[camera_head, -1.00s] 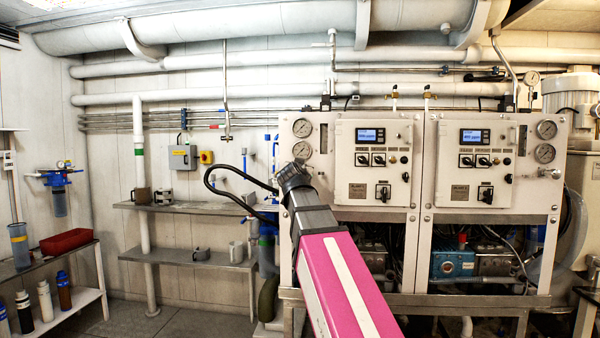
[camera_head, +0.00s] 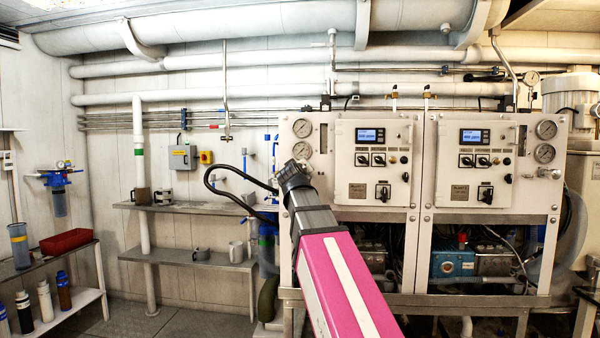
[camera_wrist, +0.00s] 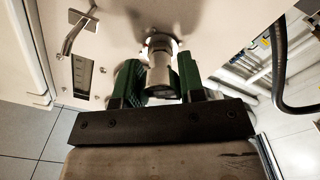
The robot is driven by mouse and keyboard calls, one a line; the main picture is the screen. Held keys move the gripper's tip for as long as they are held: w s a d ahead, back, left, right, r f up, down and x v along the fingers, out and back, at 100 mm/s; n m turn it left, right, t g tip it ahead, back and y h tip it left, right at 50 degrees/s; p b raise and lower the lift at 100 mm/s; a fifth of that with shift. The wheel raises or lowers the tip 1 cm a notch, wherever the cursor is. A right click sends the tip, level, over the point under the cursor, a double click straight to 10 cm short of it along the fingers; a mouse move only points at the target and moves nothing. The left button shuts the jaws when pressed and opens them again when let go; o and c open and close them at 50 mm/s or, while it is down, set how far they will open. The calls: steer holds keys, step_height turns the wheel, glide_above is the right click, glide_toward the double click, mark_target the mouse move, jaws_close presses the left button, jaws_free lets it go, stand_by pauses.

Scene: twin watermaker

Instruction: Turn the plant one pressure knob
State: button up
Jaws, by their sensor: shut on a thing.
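The plant one pressure knob (camera_wrist: 159,76) is a metallic cylinder on the pale panel in the wrist view. The green fingers of my gripper (camera_wrist: 158,82) stand on both sides of it and are shut on it. In the head view my arm and wrist reach to the lower left of the plant one panel (camera_head: 372,162) and hide this knob and the fingertips. A matching knob (camera_head: 549,173) shows on the right-hand plant. How far the held knob is turned cannot be told.
Two pressure gauges (camera_head: 302,128) sit above my wrist. The wrist view shows a slotted flow meter (camera_wrist: 82,75) and a bent metal handle (camera_wrist: 77,34) left of the fingers. A dark hose (camera_wrist: 281,75) curves at right. Shelves (camera_head: 190,208) stand left of the plant.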

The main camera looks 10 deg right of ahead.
steer(key=shift+n, duration=1.7)
steer(key=o, duration=0.9)
steer(key=v, duration=1)
steer(key=shift+s+a, duration=0.15)
steer(key=shift+s, duration=0.25)
